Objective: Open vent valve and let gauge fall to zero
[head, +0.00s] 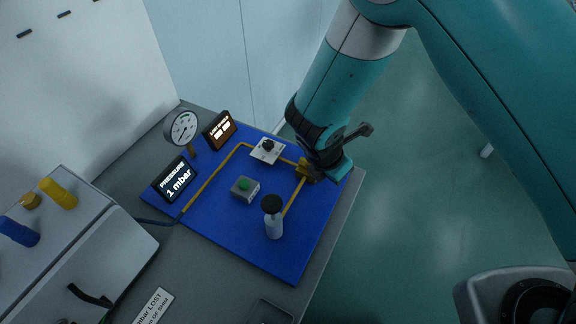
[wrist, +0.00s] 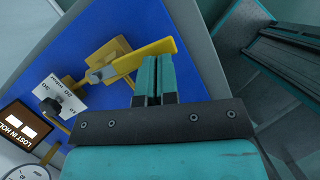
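A yellow lever valve sits at the right end of the yellow pipe on the blue panel; its yellow lever (wrist: 140,62) shows in the wrist view. I see no label naming it as the vent valve. My gripper (wrist: 157,60) has its two teal fingers together, with their tips beside the lever's outer end; whether they touch it I cannot tell. In the head view my gripper (head: 322,172) is over the valve and hides much of it. The round gauge (head: 182,128) stands at the panel's back left, its needle too small to read. The pressure display (head: 175,181) reads 1 mbar.
The blue panel (head: 235,238) also holds a black knob on a white dial plate (head: 268,150), a green button box (head: 245,188), a white cylinder with a black top (head: 273,222) and an orange-lit display (head: 219,130). A grey case (head: 85,245) stands at left.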

